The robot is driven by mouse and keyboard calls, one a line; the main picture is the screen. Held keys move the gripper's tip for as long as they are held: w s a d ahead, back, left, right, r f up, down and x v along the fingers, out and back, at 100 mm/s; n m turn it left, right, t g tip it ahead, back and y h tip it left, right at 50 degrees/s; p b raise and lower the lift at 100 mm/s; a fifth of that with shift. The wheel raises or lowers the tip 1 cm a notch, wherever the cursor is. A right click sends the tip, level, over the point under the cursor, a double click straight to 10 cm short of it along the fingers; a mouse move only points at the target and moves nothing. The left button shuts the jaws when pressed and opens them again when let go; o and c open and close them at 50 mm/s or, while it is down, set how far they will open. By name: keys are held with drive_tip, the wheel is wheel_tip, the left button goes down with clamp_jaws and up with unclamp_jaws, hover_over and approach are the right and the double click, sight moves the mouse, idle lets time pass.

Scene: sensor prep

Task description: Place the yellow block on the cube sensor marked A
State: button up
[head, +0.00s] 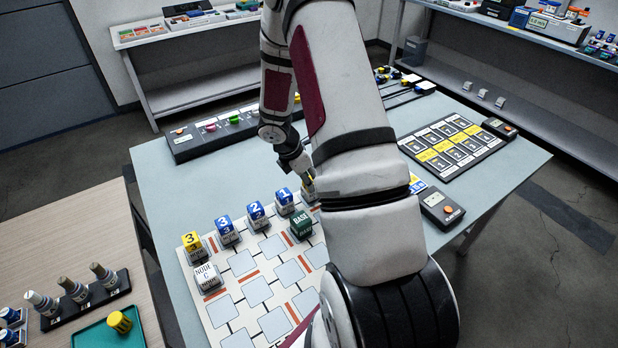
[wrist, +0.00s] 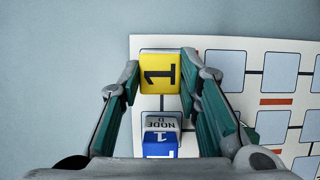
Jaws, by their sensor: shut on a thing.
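My gripper (wrist: 160,88) is shut on the yellow block (wrist: 160,73), marked 1, over the corner of the white board (wrist: 190,47). A pale grey edge shows just behind the yellow block; I cannot tell whether it is a cube beneath it or a board square. In the head view, my gripper (head: 306,180) is at the board's far edge, mostly hidden by my arm. No cube with a readable A shows. A white cube marked NODE D (wrist: 163,122) with a blue block marked 1 (wrist: 160,146) stands near the fingers.
Blue blocks marked 3 (head: 224,224), 2 (head: 256,210) and 1 (head: 284,196) stand in a row beside my gripper. A yellow block marked 3 (head: 191,241), a NODE C cube (head: 207,276) and a green BASE cube (head: 301,222) are nearby. Several board squares are bare.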

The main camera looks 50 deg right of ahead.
drive_tip(key=shift+f, duration=0.1)
drive_tip(key=o, duration=1)
